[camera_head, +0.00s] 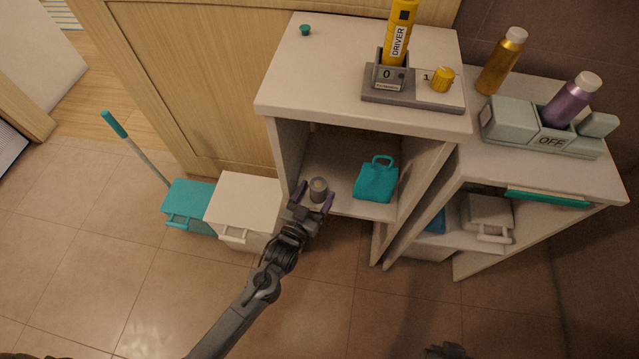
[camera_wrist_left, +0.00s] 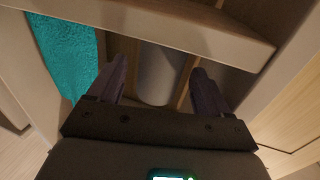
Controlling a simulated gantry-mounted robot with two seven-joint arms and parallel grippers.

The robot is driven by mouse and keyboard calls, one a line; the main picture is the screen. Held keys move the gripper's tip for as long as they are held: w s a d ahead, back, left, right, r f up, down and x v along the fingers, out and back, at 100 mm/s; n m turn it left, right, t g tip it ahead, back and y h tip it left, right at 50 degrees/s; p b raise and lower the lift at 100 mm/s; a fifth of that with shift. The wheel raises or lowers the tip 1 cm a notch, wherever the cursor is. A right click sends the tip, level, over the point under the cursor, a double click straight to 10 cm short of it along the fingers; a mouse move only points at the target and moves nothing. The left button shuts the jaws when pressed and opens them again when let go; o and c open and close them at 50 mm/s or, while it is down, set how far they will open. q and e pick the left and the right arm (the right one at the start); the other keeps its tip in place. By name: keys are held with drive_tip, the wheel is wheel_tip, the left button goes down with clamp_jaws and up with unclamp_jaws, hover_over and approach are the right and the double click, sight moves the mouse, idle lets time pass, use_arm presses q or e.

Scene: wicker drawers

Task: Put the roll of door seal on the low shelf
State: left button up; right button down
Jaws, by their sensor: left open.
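A grey cylinder with a tan top, which looks like the roll of door seal (camera_head: 318,186), stands upright at the front left of the low shelf (camera_head: 335,205) inside the white cabinet. My left gripper (camera_head: 314,196) is open, with its purple fingers on either side of the roll. In the left wrist view the roll (camera_wrist_left: 160,75) shows between the two fingers (camera_wrist_left: 160,88), with a gap on both sides. The roll's foot is hard to make out. A dark part at the bottom edge may be my right gripper (camera_head: 445,351); its fingers are unclear.
A teal bag (camera_head: 376,181) stands on the same shelf, right of the roll. The cabinet top (camera_head: 330,75) overhangs the shelf. A white box (camera_head: 243,205) and a teal box (camera_head: 190,205) stand on the floor at left. A second white unit (camera_head: 590,178) stands at right.

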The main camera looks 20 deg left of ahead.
use_arm(q)
drive_tip(key=s+a+r+g+p, duration=0.1)
drive_tip(key=s+a+r+g, duration=0.1)
drive_tip(key=s+g, duration=0.5)
drive_tip(key=s+a+r+m+g+p, duration=0.1)
drive_tip(key=s+g, duration=0.6)
drive_tip(key=s, duration=1.2)
wheel_tip(320, 180, up, 2)
drive_tip(key=shift+s+a+r+y+p, duration=0.15)
drive_tip(key=shift+a+y+p, duration=0.3)
drive_tip(key=shift+a, duration=0.4)
drive_tip(key=shift+r, duration=0.1)
wheel_tip(320, 180, up, 60)
drive_tip(key=p, duration=6)
